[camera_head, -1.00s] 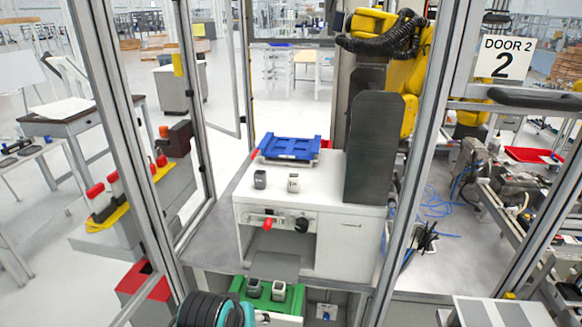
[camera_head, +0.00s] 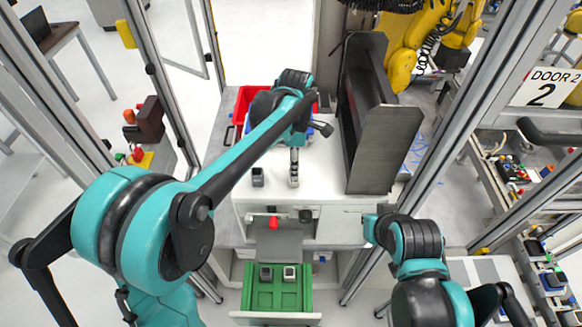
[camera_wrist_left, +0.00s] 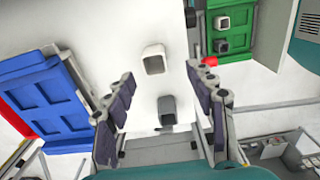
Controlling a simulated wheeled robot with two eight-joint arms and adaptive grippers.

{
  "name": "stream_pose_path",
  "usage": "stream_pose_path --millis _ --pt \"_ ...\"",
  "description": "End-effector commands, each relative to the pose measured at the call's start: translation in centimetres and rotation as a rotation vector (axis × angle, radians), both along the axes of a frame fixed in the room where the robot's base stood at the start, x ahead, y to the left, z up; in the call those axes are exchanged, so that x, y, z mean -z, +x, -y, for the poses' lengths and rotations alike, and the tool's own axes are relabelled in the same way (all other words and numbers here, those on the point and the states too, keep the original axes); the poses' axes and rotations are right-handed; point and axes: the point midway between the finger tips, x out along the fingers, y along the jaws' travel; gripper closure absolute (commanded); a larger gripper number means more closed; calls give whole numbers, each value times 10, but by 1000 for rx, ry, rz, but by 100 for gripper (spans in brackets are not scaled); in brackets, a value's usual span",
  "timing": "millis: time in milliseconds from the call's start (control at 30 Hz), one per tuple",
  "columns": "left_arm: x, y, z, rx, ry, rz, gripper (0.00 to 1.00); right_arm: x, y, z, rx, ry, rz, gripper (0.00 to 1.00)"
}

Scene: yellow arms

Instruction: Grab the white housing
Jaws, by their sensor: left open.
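A white housing (camera_head: 294,182) stands on the white cabinet top (camera_head: 325,187), directly below my left gripper in the head view. A dark grey housing (camera_head: 258,177) stands to its left. My left gripper (camera_head: 294,155) reaches over the cabinet, pointing down. In the left wrist view the gripper (camera_wrist_left: 165,75) is open and empty, with the white housing (camera_wrist_left: 154,60) and the grey housing (camera_wrist_left: 167,110) showing between its fingers. Contact with the white housing cannot be told.
A green tray (camera_head: 262,298) below the cabinet front holds another grey and another white housing. A blue tray (camera_wrist_left: 55,100) and a red bin (camera_head: 245,103) are at the back left. A tall dark panel (camera_head: 380,150) rises right of the housings. Metal door frames flank the cabinet.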

Motion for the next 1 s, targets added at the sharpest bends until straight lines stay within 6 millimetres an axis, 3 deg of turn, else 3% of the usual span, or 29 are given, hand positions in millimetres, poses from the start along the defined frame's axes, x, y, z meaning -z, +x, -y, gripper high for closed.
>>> stream_pose_path --millis 400,700,867,900,1000 --pt "56 8 0 2 -1 2 45 -8 0 0 0 0 0 100" --pt "62 8 -1 2 -1 2 45 -8 0 0 0 0 0 100" --pt "62 8 -1 2 -1 2 87 -8 0 0 0 0 0 100" --pt "62 8 -1 2 -1 2 92 -8 0 0 0 0 0 100" --pt "62 8 -1 2 -1 2 92 -8 0 0 0 0 0 100"
